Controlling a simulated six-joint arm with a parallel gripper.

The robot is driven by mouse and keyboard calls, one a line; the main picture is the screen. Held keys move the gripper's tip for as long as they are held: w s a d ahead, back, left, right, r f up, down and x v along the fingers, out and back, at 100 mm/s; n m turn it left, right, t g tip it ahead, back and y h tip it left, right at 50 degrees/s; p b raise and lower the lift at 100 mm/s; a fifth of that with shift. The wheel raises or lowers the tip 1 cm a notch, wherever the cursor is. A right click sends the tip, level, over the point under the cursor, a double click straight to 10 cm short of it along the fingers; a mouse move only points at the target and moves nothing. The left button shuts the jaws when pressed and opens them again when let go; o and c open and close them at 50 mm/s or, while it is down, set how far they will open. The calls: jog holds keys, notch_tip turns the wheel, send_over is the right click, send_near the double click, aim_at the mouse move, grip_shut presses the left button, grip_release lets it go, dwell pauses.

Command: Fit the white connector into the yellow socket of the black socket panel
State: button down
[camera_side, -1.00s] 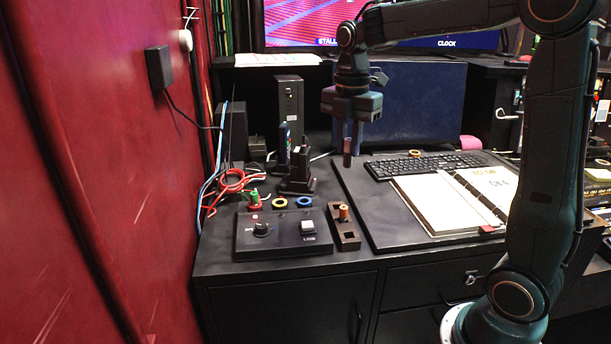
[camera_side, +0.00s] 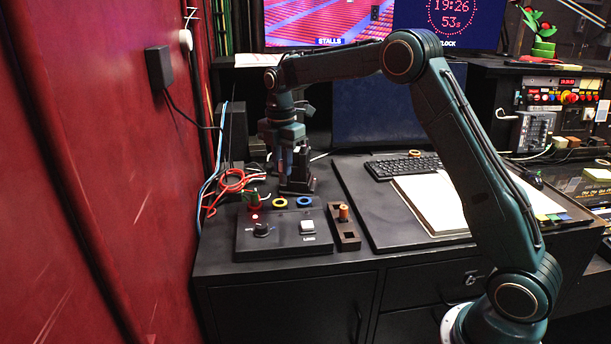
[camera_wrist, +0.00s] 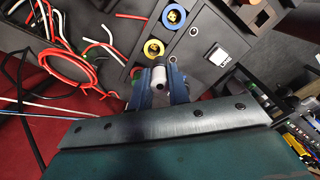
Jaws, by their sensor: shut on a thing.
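My gripper (camera_side: 286,160) is at the back left of the desk, above and behind the black socket panel (camera_side: 282,243). In the wrist view my gripper (camera_wrist: 160,86) is shut on the white connector (camera_wrist: 160,74), whose pale grey-white round end shows between the fingers. The yellow socket (camera_side: 280,203) is a ring at the panel's back edge, and it also shows in the wrist view (camera_wrist: 153,48), just beyond the connector and apart from it in the picture. The connector is not clear in the side view.
A blue socket (camera_side: 304,201) is right of the yellow one; a green piece (camera_side: 254,199) stands to its left. The panel has a knob, a lit red lamp (camera_side: 254,217) and a white button (camera_side: 307,226). An orange-topped piece (camera_side: 343,212) stands in a holder. Loose cables (camera_side: 230,182) lie left.

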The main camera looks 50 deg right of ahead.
jog(key=shift+w+a+f, duration=0.15)
jog(key=shift+w+f, duration=0.4)
jog(key=shift+w, duration=0.05)
jog(key=shift+f, duration=0.15)
jog(key=shift+f, duration=1.75)
jog(key=shift+f, duration=1.65)
dwell(2.9)
jog(key=c, duration=1.1)
grip_release()
